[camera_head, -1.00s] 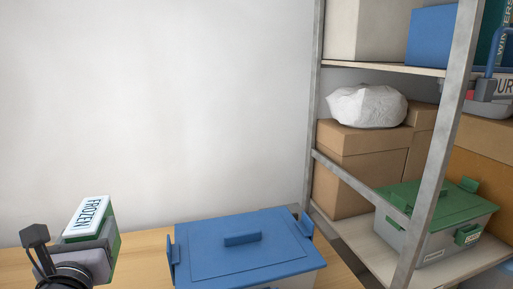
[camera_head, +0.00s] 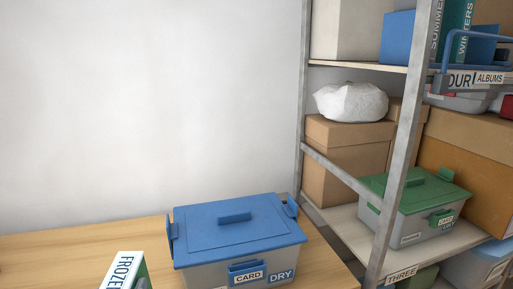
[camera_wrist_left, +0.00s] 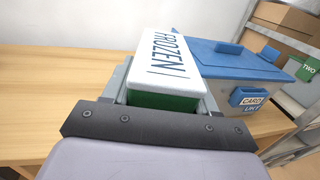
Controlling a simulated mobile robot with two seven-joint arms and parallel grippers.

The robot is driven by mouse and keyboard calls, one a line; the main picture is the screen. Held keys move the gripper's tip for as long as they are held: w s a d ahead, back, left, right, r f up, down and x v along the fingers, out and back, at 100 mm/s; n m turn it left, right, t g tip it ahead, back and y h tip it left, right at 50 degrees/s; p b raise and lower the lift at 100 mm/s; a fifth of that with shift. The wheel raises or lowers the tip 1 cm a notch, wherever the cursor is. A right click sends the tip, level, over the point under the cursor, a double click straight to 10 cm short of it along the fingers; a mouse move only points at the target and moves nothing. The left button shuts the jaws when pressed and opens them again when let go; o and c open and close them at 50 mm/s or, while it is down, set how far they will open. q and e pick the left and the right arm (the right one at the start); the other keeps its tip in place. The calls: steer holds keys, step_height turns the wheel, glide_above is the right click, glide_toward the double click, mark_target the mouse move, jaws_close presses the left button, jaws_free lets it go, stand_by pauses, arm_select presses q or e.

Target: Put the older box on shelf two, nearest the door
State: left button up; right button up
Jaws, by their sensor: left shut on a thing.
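A white-topped green box marked FROZEN (camera_head: 125,272) is at the bottom edge of the head view, cut off. In the left wrist view my left gripper (camera_wrist_left: 163,92) is shut on this box (camera_wrist_left: 165,55), above the wooden table. A grey box with a blue lid (camera_head: 235,240) stands on the table to its right, with a CARD tag and a DRY label. A similar green-lidded box (camera_head: 412,205) sits on a shelf of the metal rack (camera_head: 330,212). Its date is too small to read. My right gripper is not in view.
A THREE label (camera_head: 401,274) is on the rack below the green-lidded box. Cardboard boxes (camera_head: 345,165) and a white bag (camera_head: 350,101) stand behind it. A rack post (camera_head: 405,150) stands in front. The table (camera_head: 80,245) is clear at left.

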arm_select(q)
steer(key=shift+m+h, duration=0.5)
steer(key=shift+h, duration=0.3)
steer(key=shift+s+d+f, duration=1.1)
steer(key=shift+d+f, duration=0.15)
steer(key=shift+f, duration=0.1)
